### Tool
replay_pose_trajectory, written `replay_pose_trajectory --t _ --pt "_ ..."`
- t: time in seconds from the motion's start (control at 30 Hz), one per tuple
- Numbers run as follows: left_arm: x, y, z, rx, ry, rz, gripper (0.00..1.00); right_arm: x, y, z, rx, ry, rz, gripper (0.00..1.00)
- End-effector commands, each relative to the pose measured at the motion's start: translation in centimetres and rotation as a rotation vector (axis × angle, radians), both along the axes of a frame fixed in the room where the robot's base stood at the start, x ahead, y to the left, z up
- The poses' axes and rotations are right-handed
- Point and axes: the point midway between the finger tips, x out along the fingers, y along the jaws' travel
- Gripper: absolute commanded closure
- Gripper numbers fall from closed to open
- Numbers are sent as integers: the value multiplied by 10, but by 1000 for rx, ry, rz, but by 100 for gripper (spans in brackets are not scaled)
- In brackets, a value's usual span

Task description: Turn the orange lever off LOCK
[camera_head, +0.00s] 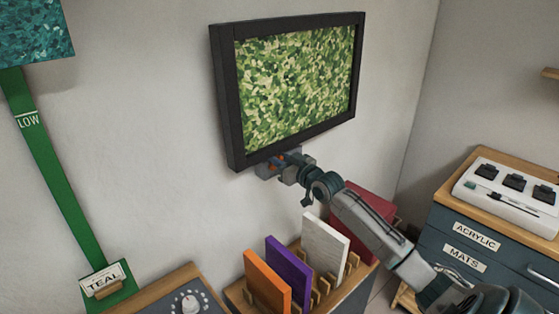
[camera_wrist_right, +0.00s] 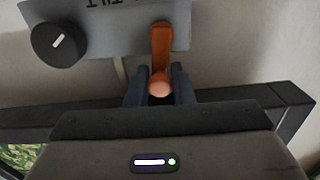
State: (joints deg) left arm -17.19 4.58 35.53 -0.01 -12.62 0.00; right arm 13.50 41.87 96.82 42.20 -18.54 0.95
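The orange lever (camera_wrist_right: 161,45) stands out from a grey panel (camera_wrist_right: 100,22) in the right wrist view, with a rounded knob at its near end. My right gripper (camera_wrist_right: 160,88) has one dark finger on each side of the knob, and both look close against it, so it appears shut on the lever. In the head view the panel is a small grey unit (camera_head: 265,171) under the black-framed picture, largely hidden by my right gripper (camera_head: 290,164). Lettering on the panel is cut off and upside down; I cannot read LOCK. My left gripper is not in view.
A black dial (camera_wrist_right: 58,45) sits beside the lever. The framed green picture (camera_head: 297,82) hangs just above my right gripper. Below my arm, a rack holds orange (camera_head: 266,281), purple (camera_head: 289,268) and white (camera_head: 325,246) boards. A blue drawer cabinet (camera_head: 470,250) stands right.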

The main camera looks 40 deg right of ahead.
Motion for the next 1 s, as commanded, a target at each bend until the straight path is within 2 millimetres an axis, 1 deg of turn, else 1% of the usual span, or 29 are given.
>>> replay_pose_trajectory --t 0.03,0.07,0.1,0.2,0.43,0.7,0.73,0.8,1.0 --pt "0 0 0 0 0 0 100 0 0 0 0 0 0 91" --pt "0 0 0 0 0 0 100 0 0 0 0 0 0 97" --pt "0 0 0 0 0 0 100 0 0 0 0 0 0 100" --pt "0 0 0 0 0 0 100 0 -1 0 12 1 0 100" --pt "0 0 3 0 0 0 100 0 -6 -2 151 12 0 100" --pt "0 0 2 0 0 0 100 0 -6 -2 158 12 0 100" --pt "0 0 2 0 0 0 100 0 -6 -2 158 12 0 73" --pt "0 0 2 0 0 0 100 0 -6 -2 158 12 0 59" --pt "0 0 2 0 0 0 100 0 -6 -2 157 12 0 59"
